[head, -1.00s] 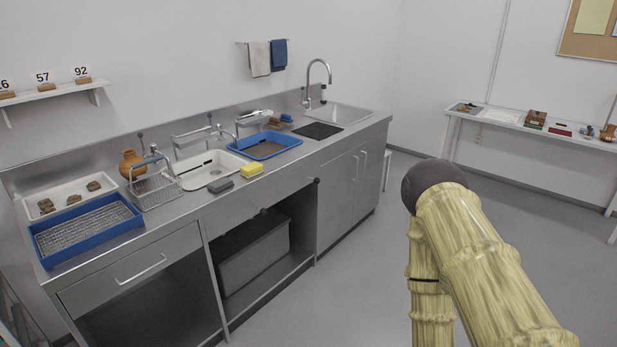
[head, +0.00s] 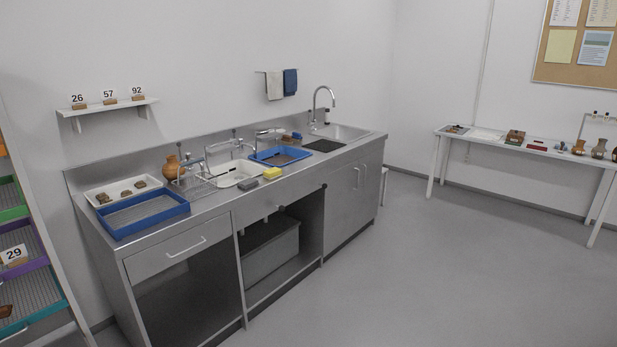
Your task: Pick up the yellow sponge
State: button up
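The yellow sponge (head: 272,173) lies on the steel counter (head: 225,203) near its front edge, in the head view. A grey sponge-like block (head: 248,183) lies just to its left. A white basin (head: 236,174) is behind the two blocks, and a blue tray (head: 280,156) is behind the yellow sponge. My gripper and arm are not in view.
A blue rack tray (head: 145,213), a white tray with sherds (head: 97,195) and a brown jug (head: 172,168) stand on the counter's left. Coloured shelves (head: 40,270) are at far left. A white table (head: 480,138) is at the right wall. The grey floor (head: 420,270) is clear.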

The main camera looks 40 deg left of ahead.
aim_at(273, 172)
jog(key=i, duration=1.1)
jog(key=u, duration=0.5)
jog(key=i, duration=1.45)
jog(key=u, duration=1.6)
jog(key=i, duration=0.8)
jog(key=u, duration=0.85)
